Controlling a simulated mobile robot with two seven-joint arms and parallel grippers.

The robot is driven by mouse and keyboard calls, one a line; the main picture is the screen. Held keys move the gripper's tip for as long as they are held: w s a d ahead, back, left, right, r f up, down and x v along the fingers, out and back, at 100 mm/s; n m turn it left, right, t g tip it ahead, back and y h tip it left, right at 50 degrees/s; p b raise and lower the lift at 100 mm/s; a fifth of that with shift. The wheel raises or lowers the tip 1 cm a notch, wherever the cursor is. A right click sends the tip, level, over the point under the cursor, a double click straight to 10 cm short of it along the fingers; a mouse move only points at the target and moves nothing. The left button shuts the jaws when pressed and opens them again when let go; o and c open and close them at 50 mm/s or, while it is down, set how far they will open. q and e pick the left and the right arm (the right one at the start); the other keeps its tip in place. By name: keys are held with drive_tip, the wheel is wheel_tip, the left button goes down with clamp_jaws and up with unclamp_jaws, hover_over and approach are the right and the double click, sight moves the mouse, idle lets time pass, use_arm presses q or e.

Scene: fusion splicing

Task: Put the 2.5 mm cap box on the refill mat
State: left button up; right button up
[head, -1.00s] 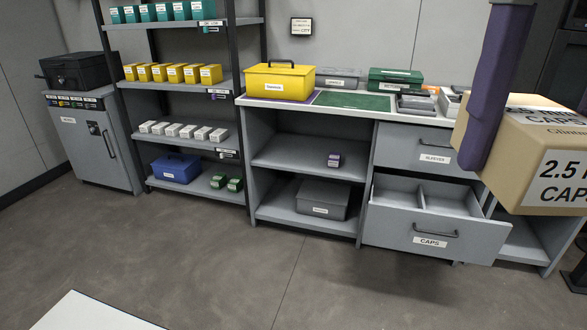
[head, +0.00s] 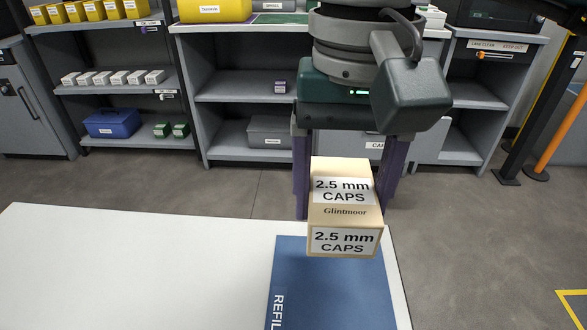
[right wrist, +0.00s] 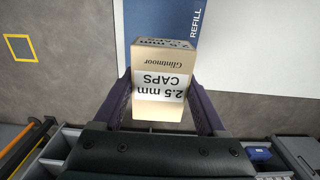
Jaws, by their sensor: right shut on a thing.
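The 2.5 mm cap box (head: 343,213) is a tan carton with white labels. My right gripper (head: 344,200) is shut on it, with one purple finger on each side. The box also shows between the fingers of my right gripper (right wrist: 166,100) in the right wrist view, where the box (right wrist: 165,66) overlaps the mat's edge. The blue refill mat (head: 325,290) lies on the white table near its right edge. In the head view the box covers part of the mat's far end; I cannot tell its height above it. My left gripper is out of view.
The white table top (head: 140,265) is bare left of the mat. Behind it stand a grey workbench (head: 240,92) and a shelf rack (head: 60,95) with boxes. An orange post (head: 560,130) stands at the right. Open floor lies between.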

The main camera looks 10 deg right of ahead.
sight(329, 273)
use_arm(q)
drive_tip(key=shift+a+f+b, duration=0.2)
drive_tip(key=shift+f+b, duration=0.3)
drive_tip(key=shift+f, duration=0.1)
use_arm(e)
wheel_tip(329, 273, down, 9)
drive_tip(key=shift+f, duration=0.15)
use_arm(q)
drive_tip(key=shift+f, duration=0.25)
use_arm(e)
drive_tip(key=shift+f, duration=0.2)
drive_tip(key=o, duration=1.3)
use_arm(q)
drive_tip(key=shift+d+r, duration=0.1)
use_arm(e)
drive_tip(key=shift+r, duration=0.1)
